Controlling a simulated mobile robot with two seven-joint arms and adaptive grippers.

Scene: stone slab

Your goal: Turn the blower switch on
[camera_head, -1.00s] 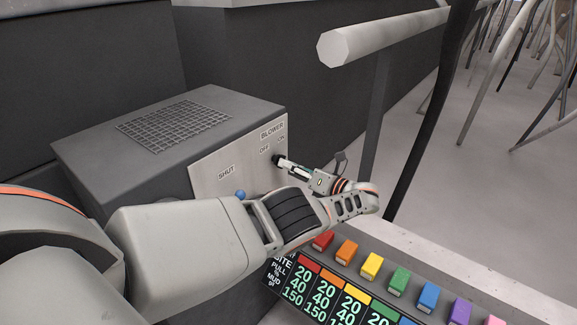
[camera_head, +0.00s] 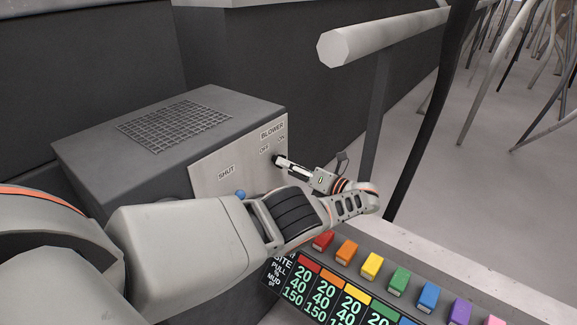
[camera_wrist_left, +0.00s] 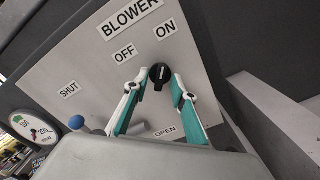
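The blower switch is a black knob (camera_wrist_left: 160,75) on a pale panel under the BLOWER label, near OFF and ON. Its short light mark runs roughly up and down in the left wrist view, nearer in line with ON than OFF; its exact setting is hard to tell. My left gripper (camera_wrist_left: 160,80) has its green-and-white fingers on both sides of the knob, closed in on it with little or no gap. In the head view, my left gripper (camera_head: 284,161) reaches the panel (camera_head: 215,165) from the right, and its fingers mostly hide the knob. My right gripper is not in view.
A grey box with a mesh grille (camera_head: 175,125) carries the panel. A blue ball-ended lever (camera_wrist_left: 77,122) is near SHUT. A pale rail (camera_head: 385,40) stands above right. Coloured keys (camera_head: 372,265) line the console below the arm.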

